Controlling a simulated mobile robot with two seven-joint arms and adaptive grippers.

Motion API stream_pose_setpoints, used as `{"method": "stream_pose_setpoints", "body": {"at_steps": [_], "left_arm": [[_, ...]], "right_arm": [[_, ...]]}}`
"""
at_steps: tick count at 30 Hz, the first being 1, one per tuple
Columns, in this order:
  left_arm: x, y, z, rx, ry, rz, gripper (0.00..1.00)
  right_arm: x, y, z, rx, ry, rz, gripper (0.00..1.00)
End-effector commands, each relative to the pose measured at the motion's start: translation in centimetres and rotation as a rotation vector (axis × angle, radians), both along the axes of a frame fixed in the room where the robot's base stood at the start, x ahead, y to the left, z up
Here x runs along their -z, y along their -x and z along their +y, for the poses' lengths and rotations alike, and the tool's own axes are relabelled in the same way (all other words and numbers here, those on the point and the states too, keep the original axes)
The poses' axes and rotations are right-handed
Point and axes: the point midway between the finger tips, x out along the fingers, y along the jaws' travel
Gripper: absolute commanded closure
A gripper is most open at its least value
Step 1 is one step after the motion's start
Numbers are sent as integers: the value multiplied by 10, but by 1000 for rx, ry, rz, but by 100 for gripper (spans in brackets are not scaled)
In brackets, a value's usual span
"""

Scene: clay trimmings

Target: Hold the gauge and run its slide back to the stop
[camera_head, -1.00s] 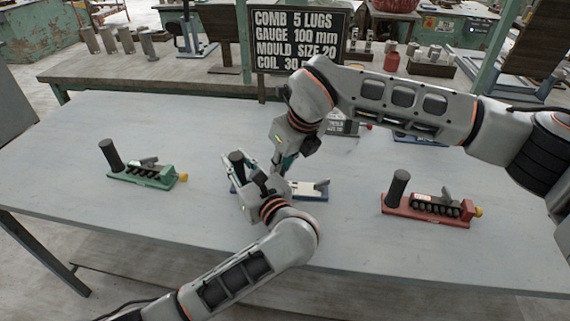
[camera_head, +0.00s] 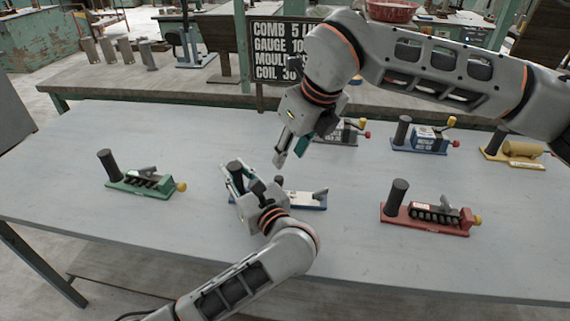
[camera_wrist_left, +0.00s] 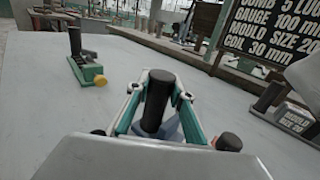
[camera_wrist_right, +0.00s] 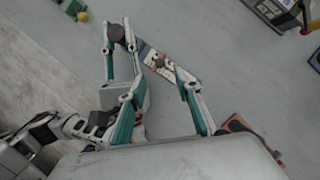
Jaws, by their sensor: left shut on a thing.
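The gauge (camera_head: 305,203) has a blue base with a pale top. An upright dark handle (camera_head: 236,169) is at its left end, and a small grey upright part (camera_head: 320,194), perhaps the slide, is at its right. My left gripper (camera_head: 236,178) is shut on the handle, seen closely in the left wrist view (camera_wrist_left: 157,100); its hand hides the gauge's middle. My right gripper (camera_head: 290,155) is open and empty, raised behind and above the gauge. In the right wrist view its fingers (camera_wrist_right: 160,98) are apart, with the gauge (camera_wrist_right: 180,70) beyond them.
A green device (camera_head: 140,185) stands to the left and a red one (camera_head: 425,216) to the right. Grey (camera_head: 348,132), blue (camera_head: 425,138) and yellow (camera_head: 515,152) devices line the table's back right. A lettered board (camera_head: 280,48) stands behind. The table's front is clear.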

Motion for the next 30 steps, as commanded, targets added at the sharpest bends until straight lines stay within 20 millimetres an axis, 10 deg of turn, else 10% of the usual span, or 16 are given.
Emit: {"method": "stream_pose_setpoints", "body": {"at_steps": [30], "left_arm": [[-1,0,0,0,-1,-1,100]], "right_arm": [[-18,-11,-14,-277,74,41,67]]}}
